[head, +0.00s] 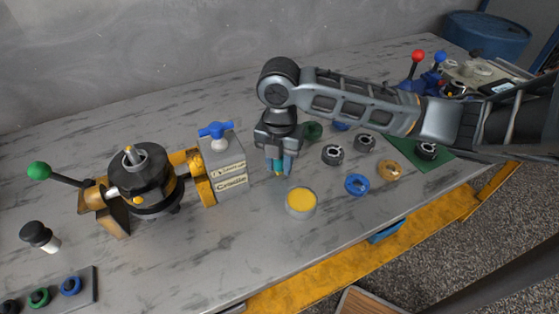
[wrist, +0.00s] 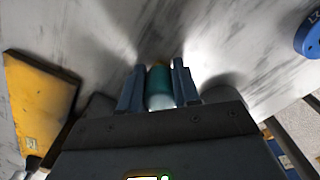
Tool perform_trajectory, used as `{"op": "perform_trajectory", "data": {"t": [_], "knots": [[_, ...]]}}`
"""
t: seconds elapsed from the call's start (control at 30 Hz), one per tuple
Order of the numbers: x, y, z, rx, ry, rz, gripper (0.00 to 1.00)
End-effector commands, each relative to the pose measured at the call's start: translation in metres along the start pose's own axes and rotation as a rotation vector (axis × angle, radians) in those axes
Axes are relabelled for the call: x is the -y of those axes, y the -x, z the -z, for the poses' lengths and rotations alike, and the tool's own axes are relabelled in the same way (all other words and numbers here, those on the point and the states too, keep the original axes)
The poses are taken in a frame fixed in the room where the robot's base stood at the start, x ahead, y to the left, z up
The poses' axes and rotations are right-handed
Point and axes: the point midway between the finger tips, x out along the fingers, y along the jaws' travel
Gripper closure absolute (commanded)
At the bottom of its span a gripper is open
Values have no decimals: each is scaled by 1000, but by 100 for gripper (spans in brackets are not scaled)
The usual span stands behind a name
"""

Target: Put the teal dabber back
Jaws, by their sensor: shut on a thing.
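My gripper (head: 280,170) is shut on the teal dabber (head: 279,166), which it holds upright, pointing down, above the table. In the wrist view the teal body (wrist: 159,86) sits between the two blue-grey fingers of my gripper (wrist: 157,72), with a pale end towards the palm. A round pot with a yellow top (head: 301,201) stands on the table in front and slightly right of the dabber, apart from it. I cannot tell whether the tip touches the table.
A grey block with a blue valve handle (head: 216,131) and a black motor (head: 142,175) stand left. Black, blue (head: 357,184) and gold (head: 389,170) rings lie right, by a green mat (head: 432,166). A dark-capped bottle (head: 40,236) and ring tray (head: 88,287) are front left.

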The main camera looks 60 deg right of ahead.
Motion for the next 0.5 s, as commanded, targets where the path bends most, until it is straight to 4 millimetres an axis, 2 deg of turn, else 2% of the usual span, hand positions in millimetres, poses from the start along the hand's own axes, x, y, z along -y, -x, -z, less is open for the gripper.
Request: {"op": "perform_trajectory", "data": {"t": [0.1,0.13,0.4,0.5], "knots": [[0,-4,0,0,0,0,99],[0,-4,0,0,0,0,68],[0,-2,0,0,0,0,43],[0,-2,0,0,0,0,43]]}}
